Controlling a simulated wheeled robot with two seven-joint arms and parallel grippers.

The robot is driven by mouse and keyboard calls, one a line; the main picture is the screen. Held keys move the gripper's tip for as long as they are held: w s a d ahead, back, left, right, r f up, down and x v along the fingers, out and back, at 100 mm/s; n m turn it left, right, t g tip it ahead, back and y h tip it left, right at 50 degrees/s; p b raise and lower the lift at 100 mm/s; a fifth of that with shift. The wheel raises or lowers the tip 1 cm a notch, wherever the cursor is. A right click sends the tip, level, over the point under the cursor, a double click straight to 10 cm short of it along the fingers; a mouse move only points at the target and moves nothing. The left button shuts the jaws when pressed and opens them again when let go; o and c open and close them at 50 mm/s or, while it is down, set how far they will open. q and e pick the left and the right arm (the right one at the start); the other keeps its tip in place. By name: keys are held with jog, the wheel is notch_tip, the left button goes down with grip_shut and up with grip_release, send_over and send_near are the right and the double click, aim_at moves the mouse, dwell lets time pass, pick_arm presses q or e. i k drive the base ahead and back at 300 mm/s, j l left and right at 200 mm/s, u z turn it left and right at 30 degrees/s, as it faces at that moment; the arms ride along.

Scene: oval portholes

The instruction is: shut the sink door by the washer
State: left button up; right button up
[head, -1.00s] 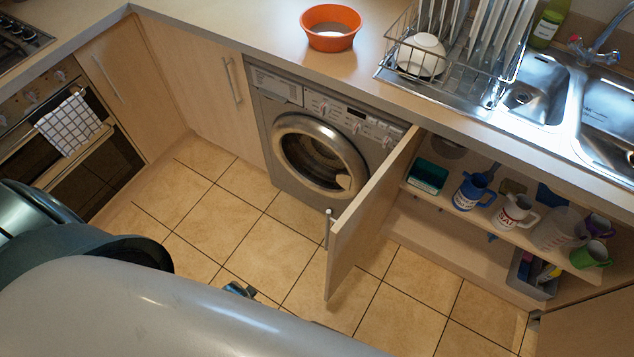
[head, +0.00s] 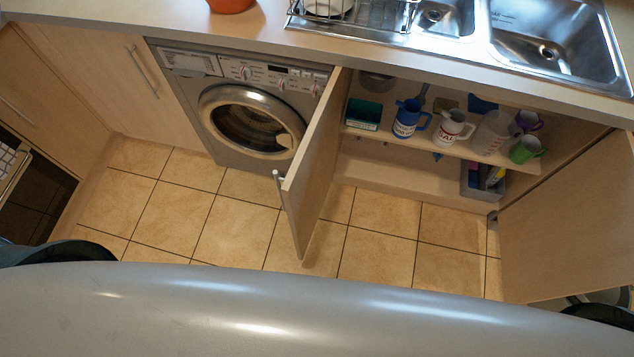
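The sink door by the washer (head: 318,165) stands wide open, sticking out from the cabinet between the washer and the sink shelves. Its handle (head: 280,178) is on its outer face, near the free edge, on the washer side. The washer (head: 245,115) is to its left with its round door shut. The sink cabinet (head: 400,175) is open to view behind the door. Neither gripper shows in the head view, and nothing of mine is seen touching the door.
A second sink door (head: 570,220) stands open at the right. Mugs, including a blue one (head: 408,118) and a white one (head: 453,128), stand on the cabinet shelf. The worktop edge (head: 480,75) runs above. The tiled floor (head: 235,225) is clear around the door.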

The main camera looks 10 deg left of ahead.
aim_at(305, 188)
jog(key=j+z, duration=0.15)
jog(key=z, duration=0.2)
jog(key=j+z, duration=0.15)
jog(key=z, duration=0.2)
jog(key=k+j+z, duration=0.15)
jog(key=j, duration=0.3)
jog(key=j+z, duration=0.2)
jog(key=j, duration=0.2)
jog(key=k+j+z, duration=0.15)
jog(key=j, duration=0.25)
jog(key=k+j, duration=0.1)
jog(key=j, duration=0.2)
jog(key=k+j, duration=0.1)
jog(key=j, duration=0.2)
